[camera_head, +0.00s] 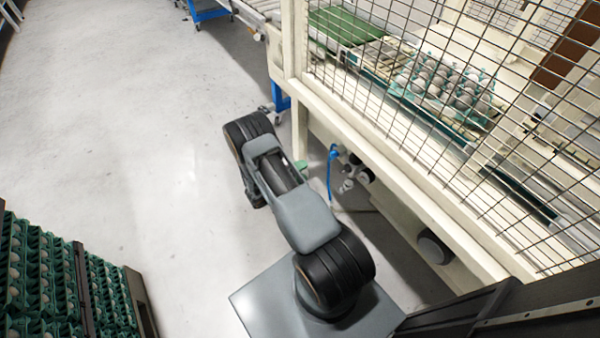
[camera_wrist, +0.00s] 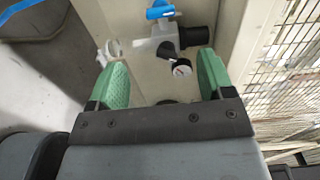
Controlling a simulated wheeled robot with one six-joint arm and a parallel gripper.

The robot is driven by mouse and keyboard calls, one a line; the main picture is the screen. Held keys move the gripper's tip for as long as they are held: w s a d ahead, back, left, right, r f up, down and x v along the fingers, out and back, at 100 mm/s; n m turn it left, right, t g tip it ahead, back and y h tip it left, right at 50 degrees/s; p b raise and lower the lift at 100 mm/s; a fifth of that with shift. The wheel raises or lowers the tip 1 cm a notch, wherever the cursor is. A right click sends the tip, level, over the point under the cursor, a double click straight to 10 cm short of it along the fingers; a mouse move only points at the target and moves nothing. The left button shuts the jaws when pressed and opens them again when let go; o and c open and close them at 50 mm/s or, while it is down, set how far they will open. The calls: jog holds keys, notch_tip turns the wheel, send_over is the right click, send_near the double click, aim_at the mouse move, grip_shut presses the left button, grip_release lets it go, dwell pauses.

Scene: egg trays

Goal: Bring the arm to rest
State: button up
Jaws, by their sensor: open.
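In the wrist view my gripper (camera_wrist: 160,82) shows two green fingers set wide apart, with nothing between them but the background. Beyond the fingers are a blue-handled valve (camera_wrist: 160,12) and a small round gauge (camera_wrist: 181,68) on the side of a cream machine frame. In the head view my arm is folded above its base plate beside that machine. The gripper is mostly hidden behind the arm there; a small bit of green shows by the machine's side.
The caged cream machine (camera_head: 380,170) stands close on the right, with a tray of eggs (camera_head: 455,115) behind its wire mesh (camera_head: 480,60). Stacked green egg trays (camera_head: 35,275) stand at lower left. The grey floor (camera_head: 130,130) between them is clear.

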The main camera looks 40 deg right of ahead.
jog(key=shift+a, duration=0.25)
dwell(0.5)
jog(key=s+a+f+m+g+y, duration=0.1)
jog(key=s+a+m+g+y, duration=0.1)
jog(key=s+m+g+y, duration=0.45)
jog(key=s+a+r+m+y+p, duration=0.3)
jog(key=r+m, duration=0.4)
jog(key=m, duration=0.6)
jog(key=a+r+m+t+y+p, duration=0.3)
jog(key=a+r+m+p, duration=0.1)
jog(key=r, duration=0.9)
jog(key=s+a+r+m+t+y+p, duration=0.1)
jog(key=a+r+m+t+p, duration=0.3)
jog(key=r, duration=0.9)
jog(key=s+a+r+m+t+y+p, duration=0.1)
jog(key=a+r+m+t+y+p, duration=0.3)
jog(key=r, duration=1)
jog(key=a+m+p, duration=0.1)
jog(key=a+m, duration=0.2)
jog(key=shift+m+y, duration=0.35)
